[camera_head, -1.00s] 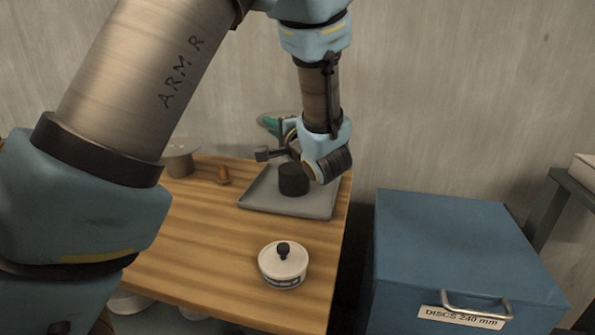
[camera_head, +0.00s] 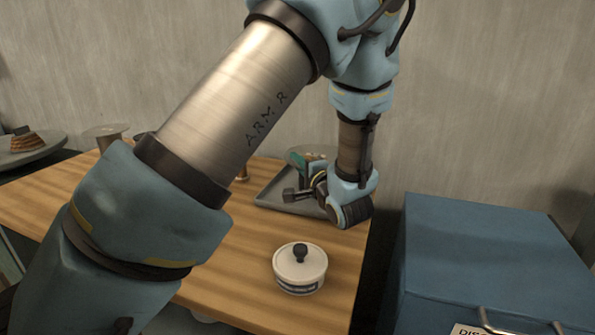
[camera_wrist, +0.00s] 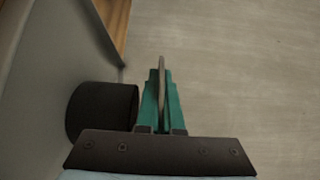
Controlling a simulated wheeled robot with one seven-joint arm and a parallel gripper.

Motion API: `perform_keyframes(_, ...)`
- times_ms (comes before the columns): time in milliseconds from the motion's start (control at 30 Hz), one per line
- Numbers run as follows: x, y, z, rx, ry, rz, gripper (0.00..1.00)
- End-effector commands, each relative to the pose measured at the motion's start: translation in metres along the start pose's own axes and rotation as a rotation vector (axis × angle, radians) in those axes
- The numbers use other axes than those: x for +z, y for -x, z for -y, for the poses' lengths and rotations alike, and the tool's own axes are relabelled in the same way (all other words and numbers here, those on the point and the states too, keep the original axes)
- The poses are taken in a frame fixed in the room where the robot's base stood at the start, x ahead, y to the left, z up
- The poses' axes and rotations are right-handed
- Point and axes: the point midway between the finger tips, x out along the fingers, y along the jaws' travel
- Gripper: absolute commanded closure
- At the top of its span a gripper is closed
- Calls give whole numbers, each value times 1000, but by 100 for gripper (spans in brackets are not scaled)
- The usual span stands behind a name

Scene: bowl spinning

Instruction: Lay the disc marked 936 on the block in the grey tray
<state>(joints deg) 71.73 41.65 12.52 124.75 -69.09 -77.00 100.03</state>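My gripper (camera_head: 303,163) is over the far part of the grey tray (camera_head: 267,188), partly behind my own wrist. In the wrist view, its teal fingers (camera_wrist: 162,100) are shut on a thin disc (camera_wrist: 162,68), seen edge-on. Part of the pale disc (camera_head: 311,150) also shows in the head view; no number is readable. The dark round block (camera_wrist: 102,110) is left of the fingers in the wrist view, beside the disc and not under it. The tray (camera_wrist: 35,75) fills the wrist view's left side.
A white lidded pot (camera_head: 300,270) with a black knob stands on the wooden table (camera_head: 235,260), in front of the tray. A blue chest (camera_head: 480,250) stands right of the table. A spool (camera_head: 104,135) and a grey plate (camera_head: 28,150) are at the far left.

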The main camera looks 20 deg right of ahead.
Motion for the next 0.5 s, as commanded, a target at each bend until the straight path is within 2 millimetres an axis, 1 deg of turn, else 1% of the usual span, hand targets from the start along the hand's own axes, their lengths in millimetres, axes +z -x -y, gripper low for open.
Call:
perform_keyframes(33,0,0,-10,0,-5,1,100)
perform_keyframes(100,0,0,-18,-1,-3,1,100)
perform_keyframes(167,0,0,-23,-1,-3,1,100)
perform_keyframes(500,0,0,-26,-1,-1,0,100)
